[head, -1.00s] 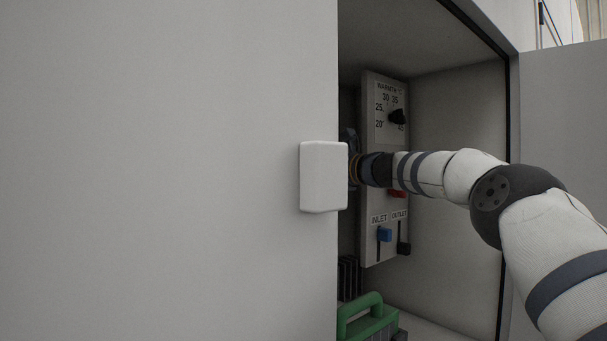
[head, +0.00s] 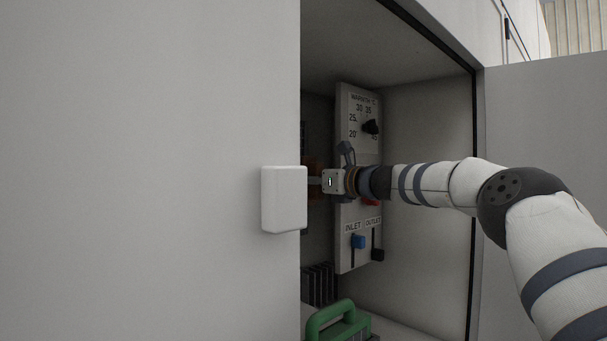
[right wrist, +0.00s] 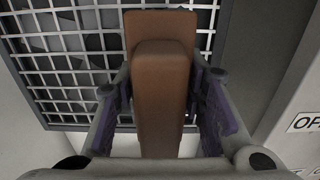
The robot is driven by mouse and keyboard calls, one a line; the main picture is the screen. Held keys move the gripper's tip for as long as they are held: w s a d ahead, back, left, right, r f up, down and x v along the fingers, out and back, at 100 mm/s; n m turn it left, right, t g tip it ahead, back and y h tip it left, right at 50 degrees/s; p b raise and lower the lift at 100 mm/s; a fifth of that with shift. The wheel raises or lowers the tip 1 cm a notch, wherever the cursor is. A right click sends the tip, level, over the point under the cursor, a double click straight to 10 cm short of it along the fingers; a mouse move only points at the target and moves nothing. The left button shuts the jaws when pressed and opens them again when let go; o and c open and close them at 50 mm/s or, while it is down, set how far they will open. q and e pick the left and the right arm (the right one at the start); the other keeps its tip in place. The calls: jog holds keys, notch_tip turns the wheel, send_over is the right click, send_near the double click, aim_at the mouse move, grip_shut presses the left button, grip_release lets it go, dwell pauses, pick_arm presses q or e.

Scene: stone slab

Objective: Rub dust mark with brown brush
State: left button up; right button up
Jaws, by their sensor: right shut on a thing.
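My right gripper (head: 318,181) is inside the open cabinet, partly hidden by the white panel's edge. In the right wrist view its fingers (right wrist: 162,95) are shut on the brown brush (right wrist: 160,85), one on each side of its handle. The brush points ahead at a metal grid (right wrist: 70,45); whether it touches the grid I cannot tell. A little brown of the brush shows in the head view (head: 313,164). Dark grey patches show behind the grid bars; I cannot make out which is the dust mark. My left gripper is not in view.
A control panel (head: 358,205) with a warmth dial (head: 370,127) and inlet (head: 358,242) and outlet (head: 377,255) levers stands beside the gripper. A white block (head: 284,199) juts from the front panel (head: 150,170). A green handle (head: 338,318) is below. The cabinet door (head: 545,130) stands open at right.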

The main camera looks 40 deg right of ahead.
jog(key=shift+s+d+r, duration=0.1)
jog(key=shift+s+r, duration=0.15)
jog(key=shift+s, duration=0.5)
jog(key=shift+w+f, duration=0.1)
jog(key=shift+f, duration=0.25)
jog(key=shift+s+d+r, duration=0.1)
jog(key=shift+s+d, duration=0.1)
jog(key=shift+s, duration=1.35)
jog(key=shift+w, duration=0.1)
